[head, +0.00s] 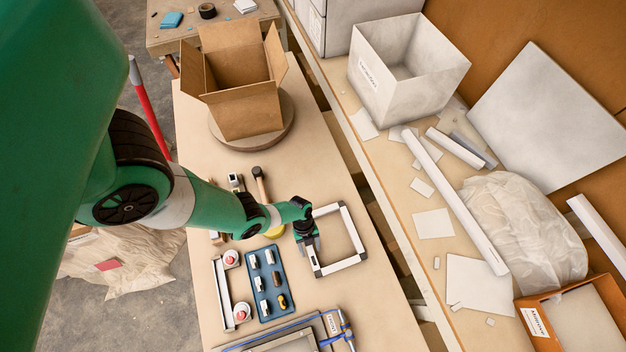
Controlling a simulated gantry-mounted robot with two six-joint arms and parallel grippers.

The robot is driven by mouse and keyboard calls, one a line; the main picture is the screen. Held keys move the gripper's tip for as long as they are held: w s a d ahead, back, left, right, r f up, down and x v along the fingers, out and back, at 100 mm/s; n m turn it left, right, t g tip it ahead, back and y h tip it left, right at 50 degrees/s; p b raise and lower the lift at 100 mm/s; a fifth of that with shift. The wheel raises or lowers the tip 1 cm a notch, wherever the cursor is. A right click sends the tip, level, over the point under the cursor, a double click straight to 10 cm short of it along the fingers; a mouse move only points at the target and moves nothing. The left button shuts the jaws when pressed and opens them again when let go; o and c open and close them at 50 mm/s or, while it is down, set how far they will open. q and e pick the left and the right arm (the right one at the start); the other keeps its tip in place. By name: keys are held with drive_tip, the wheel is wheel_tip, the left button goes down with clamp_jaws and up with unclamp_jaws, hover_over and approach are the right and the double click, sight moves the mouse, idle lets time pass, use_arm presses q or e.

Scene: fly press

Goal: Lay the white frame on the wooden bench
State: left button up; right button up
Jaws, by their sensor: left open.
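The white frame (352,226) is a square outline with dark corner pieces. It appears to lie flat on the pale wooden bench (318,180), right of centre in the head view. My left gripper (311,250) is open at the frame's left bar, with its fingers pointing down. The gripper hides part of that bar, and I cannot tell whether the fingers touch it. My right gripper is not in view.
A blue tray (270,294) of small parts and a mallet (261,186) lie left of the frame. A cardboard box (235,80) stands on a round turntable behind. A strapped stack (300,336) lies in front. A cluttered side table (425,215) runs along the right.

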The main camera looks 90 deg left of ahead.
use_arm(q)
drive_tip(key=p+v, duration=1)
drive_tip(key=v, duration=0.2)
drive_tip(key=shift+w+a, duration=0.1)
